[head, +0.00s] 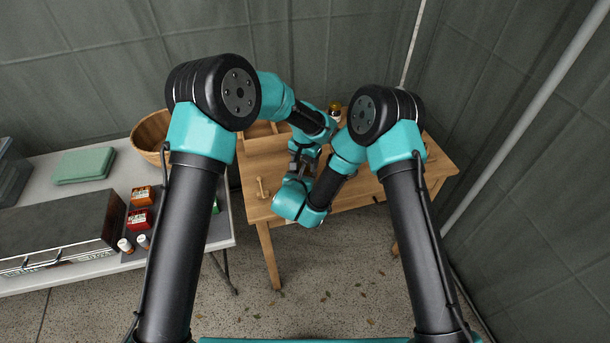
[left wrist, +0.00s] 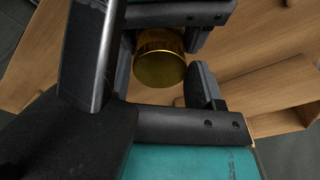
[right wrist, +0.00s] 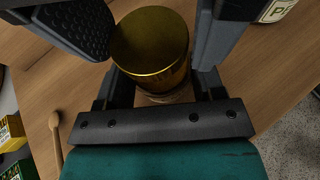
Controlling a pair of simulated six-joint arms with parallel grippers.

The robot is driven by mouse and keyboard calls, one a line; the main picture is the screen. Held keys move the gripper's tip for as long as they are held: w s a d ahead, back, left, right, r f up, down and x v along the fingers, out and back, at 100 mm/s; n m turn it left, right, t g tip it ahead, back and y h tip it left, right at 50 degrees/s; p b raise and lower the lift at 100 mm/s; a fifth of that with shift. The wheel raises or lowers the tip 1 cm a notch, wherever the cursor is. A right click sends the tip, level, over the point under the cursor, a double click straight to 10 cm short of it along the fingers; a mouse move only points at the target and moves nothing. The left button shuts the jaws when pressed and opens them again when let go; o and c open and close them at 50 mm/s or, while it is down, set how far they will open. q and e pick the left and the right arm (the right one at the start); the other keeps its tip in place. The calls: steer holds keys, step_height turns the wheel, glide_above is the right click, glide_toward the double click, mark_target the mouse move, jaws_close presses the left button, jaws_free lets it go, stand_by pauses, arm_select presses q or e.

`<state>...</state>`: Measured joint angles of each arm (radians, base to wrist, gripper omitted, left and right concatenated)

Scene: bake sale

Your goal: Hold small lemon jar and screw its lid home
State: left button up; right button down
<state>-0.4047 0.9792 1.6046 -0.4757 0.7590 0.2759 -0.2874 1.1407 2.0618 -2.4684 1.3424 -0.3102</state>
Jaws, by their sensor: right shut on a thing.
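The small jar's gold lid (right wrist: 150,45) sits on top of the jar, which stands upright; it also shows in the left wrist view (left wrist: 160,68). Only a little of the jar (right wrist: 166,98) shows below the lid. My right gripper (right wrist: 160,92) comes in from the side and is shut on the jar below the lid. My left gripper (right wrist: 150,35) comes down from above. Its fingers stand apart on either side of the lid, with a gap at the left one. In the head view my wrists hide the jar, and my right gripper (head: 298,175) is partly visible.
The wooden table (head: 340,197) carries a divided wooden box (head: 266,145), a wooden tool (head: 262,188) and an amber jar (head: 335,112) at the back. A wooden bowl (head: 148,136) and red boxes (head: 139,221) stand on the left table. A labelled container (right wrist: 275,10) is at top right.

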arm_select(q)
steer(key=o, duration=0.3)
steer(key=shift+r, duration=2.25)
steer(key=o, duration=0.4)
